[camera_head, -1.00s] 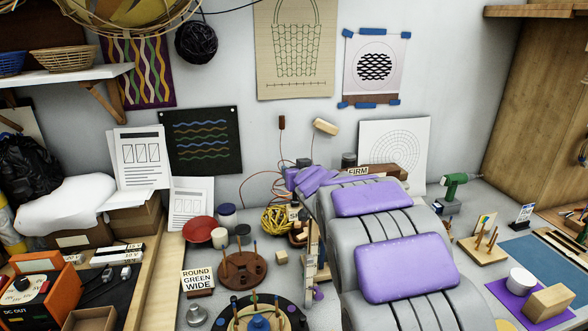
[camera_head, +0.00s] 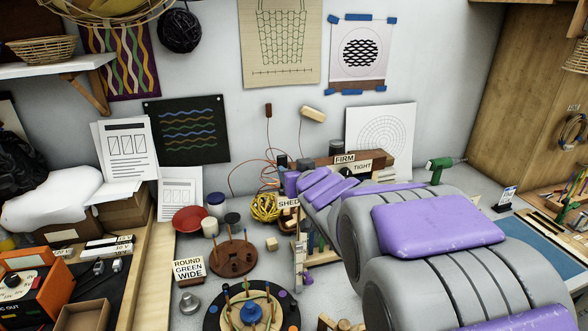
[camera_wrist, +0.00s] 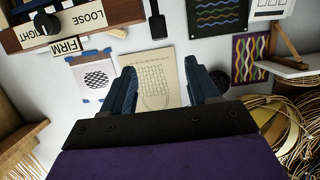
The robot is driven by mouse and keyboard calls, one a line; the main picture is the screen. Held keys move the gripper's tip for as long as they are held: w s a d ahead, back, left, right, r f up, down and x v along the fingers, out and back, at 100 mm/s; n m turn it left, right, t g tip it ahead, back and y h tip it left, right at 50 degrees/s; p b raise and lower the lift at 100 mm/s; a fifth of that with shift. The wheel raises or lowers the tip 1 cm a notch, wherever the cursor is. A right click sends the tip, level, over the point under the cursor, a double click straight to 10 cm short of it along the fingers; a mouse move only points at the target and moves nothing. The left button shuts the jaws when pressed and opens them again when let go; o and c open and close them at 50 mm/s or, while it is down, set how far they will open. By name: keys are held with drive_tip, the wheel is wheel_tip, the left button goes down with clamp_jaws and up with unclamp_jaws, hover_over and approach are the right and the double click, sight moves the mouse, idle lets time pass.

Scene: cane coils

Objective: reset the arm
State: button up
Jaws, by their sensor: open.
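My arm, grey with purple pads, reaches from the lower right of the head view over the bench towards the back wall. My gripper (camera_wrist: 172,90) shows in the wrist view with its two dark blue fingers spread apart and nothing between them. Through the gap I see the basket-pattern poster (camera_wrist: 153,76) on the wall.
Below and left of my arm stand a round peg board (camera_head: 233,258), a dark round turntable (camera_head: 250,312) and a red bowl (camera_head: 190,218). A FIRM/TIGHT block (camera_head: 350,163) and a green drill (camera_head: 440,170) stand near the arm. A shelf (camera_head: 60,72) juts out at upper left.

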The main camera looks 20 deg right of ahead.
drive_tip(key=shift+s, duration=0.1)
drive_tip(key=s+d+f+m+g+h, duration=0.1)
drive_tip(key=s+f+g, duration=0.4)
drive_tip(key=s, duration=0.4)
drive_tip(key=s+d+f+g+h, duration=0.1)
drive_tip(key=s+f+g, duration=0.2)
drive_tip(key=s+f, duration=0.4)
drive_tip(key=s+a+f+g, duration=0.1)
drive_tip(key=s+a+g, duration=0.1)
drive_tip(key=s, duration=0.7)
drive_tip(key=s+a+f+g+y, duration=0.1)
drive_tip(key=s+a+f+g, duration=0.1)
drive_tip(key=s, duration=0.7)
drive_tip(key=s+a+f+n+g+y, duration=0.1)
drive_tip(key=s+g, duration=0.3)
drive_tip(key=s, duration=0.5)
drive_tip(key=shift+a+f+g, duration=0.3)
drive_tip(key=shift+a, duration=0.5)
